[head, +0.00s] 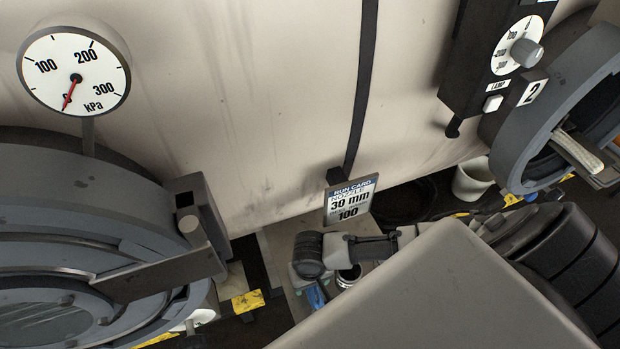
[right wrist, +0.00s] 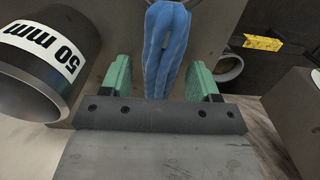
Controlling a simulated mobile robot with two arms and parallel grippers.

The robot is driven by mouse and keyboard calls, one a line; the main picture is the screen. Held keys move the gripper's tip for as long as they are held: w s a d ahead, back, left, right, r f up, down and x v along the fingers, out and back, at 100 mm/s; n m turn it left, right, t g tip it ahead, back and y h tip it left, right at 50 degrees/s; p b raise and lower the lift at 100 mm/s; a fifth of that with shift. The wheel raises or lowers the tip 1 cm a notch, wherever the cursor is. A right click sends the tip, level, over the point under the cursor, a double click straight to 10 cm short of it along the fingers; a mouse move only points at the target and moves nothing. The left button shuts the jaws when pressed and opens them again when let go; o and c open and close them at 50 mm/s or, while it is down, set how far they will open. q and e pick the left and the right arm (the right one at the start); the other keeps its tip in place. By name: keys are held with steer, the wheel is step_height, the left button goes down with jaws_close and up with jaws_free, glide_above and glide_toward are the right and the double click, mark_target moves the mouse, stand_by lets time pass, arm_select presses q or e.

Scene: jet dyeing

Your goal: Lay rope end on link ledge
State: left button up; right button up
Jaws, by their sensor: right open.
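In the right wrist view my right gripper (right wrist: 159,72) is open, with one green finger on each side of a blue, rope-like bundle of folded cloth (right wrist: 166,45). In the head view a small patch of blue (head: 316,296) shows below the end of my right arm; the jaws are hidden there. A pale, rope-like piece (head: 577,152) lies in the mouth of the round grey port marked 2 (head: 545,130) at the right. I cannot pick out the link ledge with certainty. My left gripper is not in view.
A dark ring marked 50 mm (right wrist: 45,60) stands left of the right gripper. A white bucket (head: 472,180) stands farther right. A large round hatch (head: 80,215) fills the left.

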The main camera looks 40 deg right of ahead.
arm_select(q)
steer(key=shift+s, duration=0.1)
arm_select(e)
steer(key=shift+f, duration=0.3)
